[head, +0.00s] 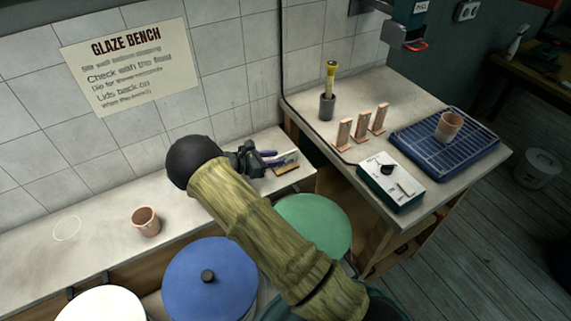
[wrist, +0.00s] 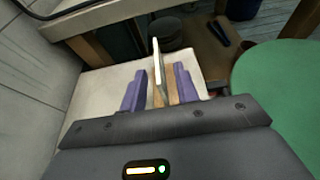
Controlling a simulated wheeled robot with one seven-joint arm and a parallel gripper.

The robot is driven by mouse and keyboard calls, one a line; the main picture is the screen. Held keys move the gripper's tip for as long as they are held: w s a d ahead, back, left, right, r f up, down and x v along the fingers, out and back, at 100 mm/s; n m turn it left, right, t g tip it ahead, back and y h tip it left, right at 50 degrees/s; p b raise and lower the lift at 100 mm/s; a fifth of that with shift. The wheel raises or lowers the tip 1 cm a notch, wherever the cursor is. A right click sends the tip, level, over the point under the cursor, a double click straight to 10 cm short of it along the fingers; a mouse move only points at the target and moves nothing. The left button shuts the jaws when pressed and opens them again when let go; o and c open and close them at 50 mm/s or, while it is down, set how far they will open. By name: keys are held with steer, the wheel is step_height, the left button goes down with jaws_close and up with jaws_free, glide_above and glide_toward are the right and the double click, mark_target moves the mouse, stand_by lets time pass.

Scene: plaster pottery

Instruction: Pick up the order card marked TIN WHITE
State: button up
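A gap shows between the left finger and the card; contact on the right side cannot be told. The card's marking is not readable from these angles, so I cannot tell whether it is TIN WHITE.
A terracotta cup (head: 146,222) stands on the bench left of my arm. Blue (head: 210,280), green (head: 313,226) and white (head: 100,304) lidded buckets stand in front. The side table holds a control box (head: 392,181), upright clay tiles (head: 361,125) and a blue rack (head: 480,150).

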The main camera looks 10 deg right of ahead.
mark_target(286, 155)
steer(key=p+x, duration=0.1)
steer(key=x, duration=0.4)
steer(key=shift+w+r, duration=0.1)
stand_by(0.3)
jaws_close()
